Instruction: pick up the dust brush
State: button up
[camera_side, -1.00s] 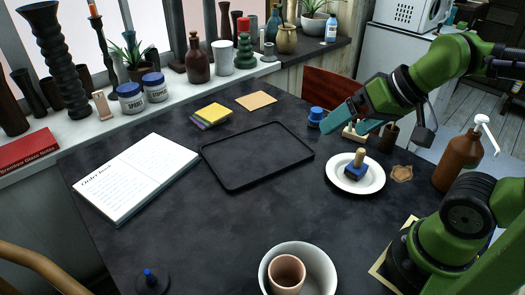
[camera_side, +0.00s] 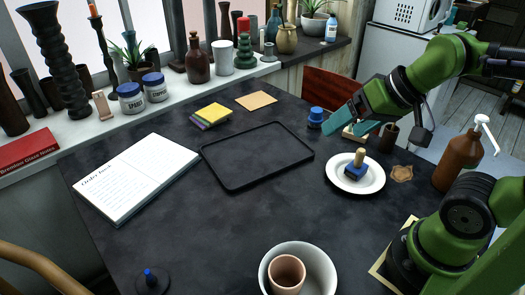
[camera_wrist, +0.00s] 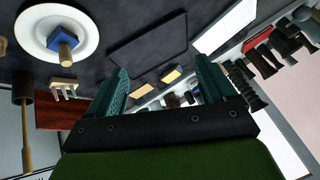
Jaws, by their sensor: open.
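My gripper (camera_side: 344,128) is open and empty, held above the far right part of the table. Its two teal fingers also show apart in the wrist view (camera_wrist: 161,65). No frame clearly settles which thing is the dust brush. A blue block with an upright wooden handle (camera_side: 355,166) stands on the white plate (camera_side: 375,182), nearer the viewer than my gripper; it shows at the upper left of the wrist view (camera_wrist: 64,42). A dark cup (camera_side: 389,138) sits right of my fingers. In the wrist view a wooden stick (camera_wrist: 27,145) sticks out of it.
A pale pegged block (camera_side: 350,136) and a blue-lidded jar (camera_side: 315,117) lie close to my fingers. A brown pump bottle (camera_side: 458,160) stands at right. The black tray (camera_side: 232,188) is empty. A white bowl (camera_side: 325,270) with a cup is at the front.

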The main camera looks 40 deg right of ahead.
jog(key=w+d+f+m+g+h, duration=0.2)
jog(key=w+d+f+g, duration=0.15)
jog(key=w+d, duration=0.65)
jog(key=m+h, duration=0.2)
jog(key=h, duration=0.1)
send_near(318, 111)
jog(key=x, duration=1.2)
jog(key=shift+w+a+f, duration=0.1)
jog(key=shift+f, duration=0.3)
jog(key=c, duration=1.1)
